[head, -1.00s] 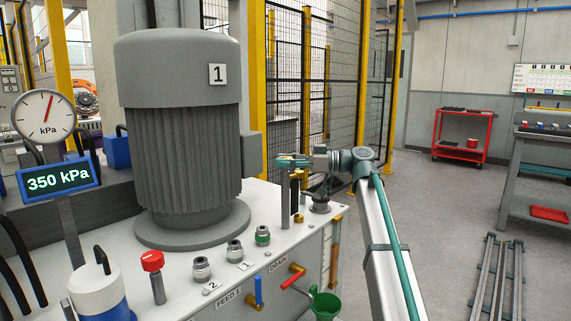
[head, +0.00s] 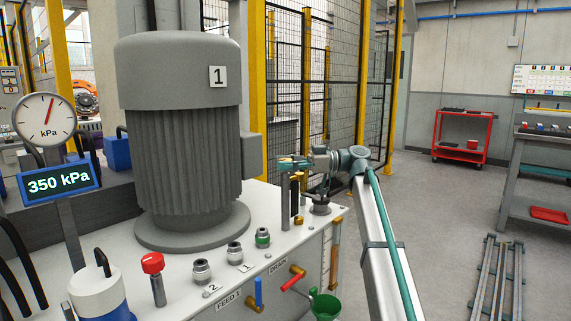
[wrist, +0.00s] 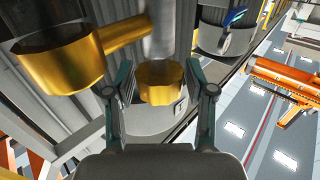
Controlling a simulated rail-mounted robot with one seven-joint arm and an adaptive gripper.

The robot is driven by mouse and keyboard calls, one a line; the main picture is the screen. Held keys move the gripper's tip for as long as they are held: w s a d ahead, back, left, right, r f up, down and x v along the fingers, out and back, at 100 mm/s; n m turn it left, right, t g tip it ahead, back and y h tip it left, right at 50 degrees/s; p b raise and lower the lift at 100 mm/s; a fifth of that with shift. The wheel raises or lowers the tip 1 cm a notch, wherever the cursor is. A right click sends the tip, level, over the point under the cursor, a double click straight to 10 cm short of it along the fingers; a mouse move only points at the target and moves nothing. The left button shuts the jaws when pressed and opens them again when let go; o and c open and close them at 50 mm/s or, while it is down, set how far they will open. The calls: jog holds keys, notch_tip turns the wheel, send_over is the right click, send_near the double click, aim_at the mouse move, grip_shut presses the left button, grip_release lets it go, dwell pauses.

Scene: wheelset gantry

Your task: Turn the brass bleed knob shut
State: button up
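The brass knob (wrist: 160,84) is in the middle of the wrist view, at the end of a grey post. My gripper (wrist: 161,90) has one finger on each side of it, with only a thin gap visible at each side, so it looks open around the knob. Contact cannot be told for sure. In the head view my gripper (head: 284,163) is at the far right end of the white cabinet, above the posts there. The knob cannot be made out clearly in that view. The digital display (head: 59,181) reads 350 kPa, with a dial gauge (head: 44,120) above it.
A larger brass fitting (wrist: 55,60) with a side pipe is close to my left finger in the wrist view. A big grey motor (head: 182,150) marked 1 stands left of my gripper. A red knob (head: 152,263) and several couplings sit on the white cabinet (head: 190,268).

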jog(key=shift+o, duration=0.5)
jog(key=w+d, duration=0.2)
jog(key=d, duration=1)
jog(key=shift+w, duration=0.1)
